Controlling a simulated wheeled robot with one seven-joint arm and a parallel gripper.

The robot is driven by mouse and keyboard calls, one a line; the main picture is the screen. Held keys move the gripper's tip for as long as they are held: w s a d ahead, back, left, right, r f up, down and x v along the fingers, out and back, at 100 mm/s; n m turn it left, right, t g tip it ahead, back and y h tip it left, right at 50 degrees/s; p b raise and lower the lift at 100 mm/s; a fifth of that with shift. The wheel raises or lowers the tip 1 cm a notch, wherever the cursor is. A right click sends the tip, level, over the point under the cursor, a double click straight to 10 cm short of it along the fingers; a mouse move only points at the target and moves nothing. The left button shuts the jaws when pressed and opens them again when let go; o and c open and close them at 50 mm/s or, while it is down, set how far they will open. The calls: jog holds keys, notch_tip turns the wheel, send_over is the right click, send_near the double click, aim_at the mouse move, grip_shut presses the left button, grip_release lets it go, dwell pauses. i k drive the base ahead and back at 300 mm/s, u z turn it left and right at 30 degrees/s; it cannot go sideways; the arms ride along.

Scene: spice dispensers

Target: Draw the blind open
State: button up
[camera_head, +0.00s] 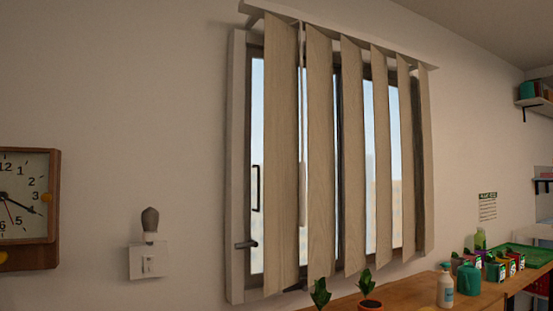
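The blind (321,160) hangs from a pale head rail (345,38) over the window (257,190). Its wide vertical wooden slats are spread across the window and turned at an angle, with gaps between them. Blue sky and the dark window frame show through the gaps. A thin cord or wand with a pale weight (303,195) hangs between the two leftmost slats. My gripper is not in view.
A wooden counter (400,293) runs below the window at the right. Potted plants (371,304), a white bottle (445,288), a teal jar (468,279) and a green tray (525,254) stand on it. A wall clock (25,208) and a switch with a bulb (150,262) are at left.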

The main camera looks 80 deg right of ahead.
aim_at(285, 194)
jog(key=z, duration=1.15)
